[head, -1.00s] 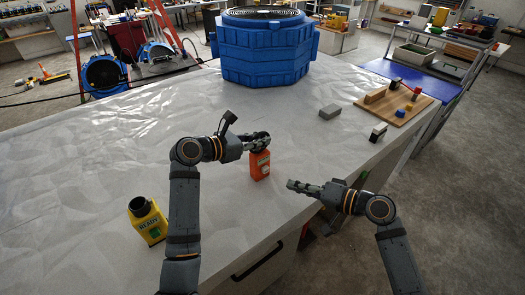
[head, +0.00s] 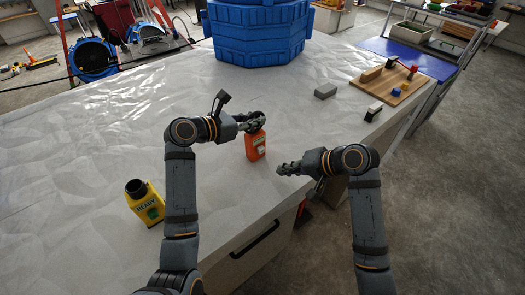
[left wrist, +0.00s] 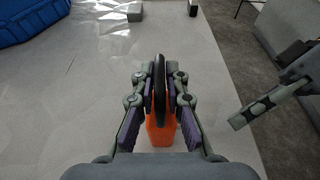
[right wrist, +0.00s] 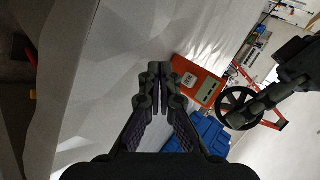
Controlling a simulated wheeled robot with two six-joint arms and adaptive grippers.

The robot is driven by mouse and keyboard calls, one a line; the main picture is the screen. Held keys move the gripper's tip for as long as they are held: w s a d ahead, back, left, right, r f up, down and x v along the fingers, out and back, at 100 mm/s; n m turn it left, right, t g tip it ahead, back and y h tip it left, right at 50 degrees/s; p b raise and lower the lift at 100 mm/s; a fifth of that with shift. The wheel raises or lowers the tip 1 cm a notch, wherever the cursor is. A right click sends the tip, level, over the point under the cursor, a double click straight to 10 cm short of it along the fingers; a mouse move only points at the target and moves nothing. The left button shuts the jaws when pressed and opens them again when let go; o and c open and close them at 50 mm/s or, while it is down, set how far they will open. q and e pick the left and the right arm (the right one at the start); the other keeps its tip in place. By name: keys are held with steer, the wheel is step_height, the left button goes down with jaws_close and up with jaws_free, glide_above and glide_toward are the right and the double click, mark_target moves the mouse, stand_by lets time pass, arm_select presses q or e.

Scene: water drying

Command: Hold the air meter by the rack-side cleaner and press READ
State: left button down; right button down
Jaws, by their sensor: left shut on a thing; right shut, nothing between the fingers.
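The orange air meter (head: 257,149) is upright near the table's front edge, its black ring on top. My left gripper (head: 262,120) is shut on that ring. The left wrist view shows the ring edge-on between the fingers (left wrist: 160,72), above the orange body (left wrist: 161,130). I cannot tell whether its base touches the table. My right gripper (head: 279,169) is shut and empty, just right of the meter and apart from it. In the right wrist view, the closed fingertips (right wrist: 160,70) are beside the orange body (right wrist: 196,79), which carries a pale patch; no READ lettering is legible.
A yellow unit marked READY (head: 147,205) stands left of my left arm. A big blue ribbed machine (head: 255,38) is at the back; I cannot tell whether it is the cleaner. A grey block (head: 325,91), a black-and-white block (head: 373,112) and a wooden board (head: 405,92) lie right.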

steer(key=shift+w+a, duration=0.95)
steer(key=shift+w, duration=0.3)
steer(key=shift+w+a, duration=0.9)
steer(key=shift+w, duration=0.35)
steer(key=shift+w+a, duration=0.25)
steer(key=shift+w, duration=0.1)
steer(key=shift+w+a, duration=0.3)
steer(key=shift+w, duration=0.1)
stand_by(0.5)
steer(key=shift+s+d, duration=0.55)
steer(key=shift+s, duration=0.25)
steer(key=shift+s+d, duration=0.75)
steer(key=shift+s, duration=0.25)
steer(key=shift+s+d, duration=0.75)
steer(key=shift+s, duration=0.25)
